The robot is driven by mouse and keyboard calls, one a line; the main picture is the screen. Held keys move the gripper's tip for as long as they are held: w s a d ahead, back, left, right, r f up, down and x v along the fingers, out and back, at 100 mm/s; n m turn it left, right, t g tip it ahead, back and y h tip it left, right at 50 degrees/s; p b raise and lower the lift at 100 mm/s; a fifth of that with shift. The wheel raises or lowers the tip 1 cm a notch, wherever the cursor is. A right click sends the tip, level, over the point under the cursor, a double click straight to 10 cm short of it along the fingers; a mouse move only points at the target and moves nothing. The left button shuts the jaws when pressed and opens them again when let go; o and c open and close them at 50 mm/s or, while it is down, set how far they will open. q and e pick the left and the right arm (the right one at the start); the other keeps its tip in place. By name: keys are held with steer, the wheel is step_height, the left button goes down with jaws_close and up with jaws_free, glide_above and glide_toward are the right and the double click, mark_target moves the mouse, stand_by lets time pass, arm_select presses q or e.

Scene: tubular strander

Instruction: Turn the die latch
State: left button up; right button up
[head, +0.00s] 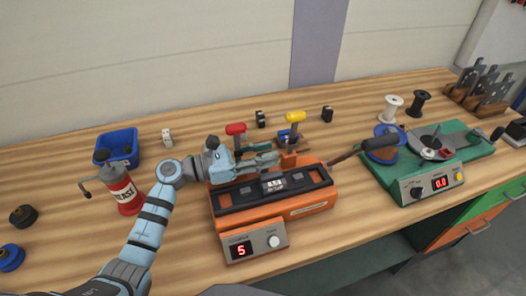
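I cannot make out for sure which part is the die latch. The orange machine (318,203) has a black top with a small labelled block (273,185) in its middle and a front box reading 5. Behind it stand a red-handled lever (236,129) and a yellow-handled lever (295,118). My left gripper (272,160) is over the machine's back edge, in front of the red-handled lever and pointing right. Its fingers look empty, but their gap is unclear. It hides part of the machine's back. My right gripper is not in view.
A green machine (462,163) with a round plate stands at the right. A grease can (122,192) and a blue bin (121,165) are left of my arm. A dark-handled tool (372,146) reaches between the machines. Spools (392,106) stand at the back right.

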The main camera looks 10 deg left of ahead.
arm_select(q)
jaws_close()
steer(key=shift+s+r+n+t+y+p, duration=0.25)
steer(key=shift+n+t+y+p, duration=0.35)
steer(key=shift+p, duration=0.35)
steer(key=shift+w+f+t, duration=0.1)
steer(key=shift+t, duration=0.3)
steer(key=shift+w+f, duration=0.1)
jaws_free()
steer(key=v, duration=1.2)
steer(key=shift+a, duration=0.1)
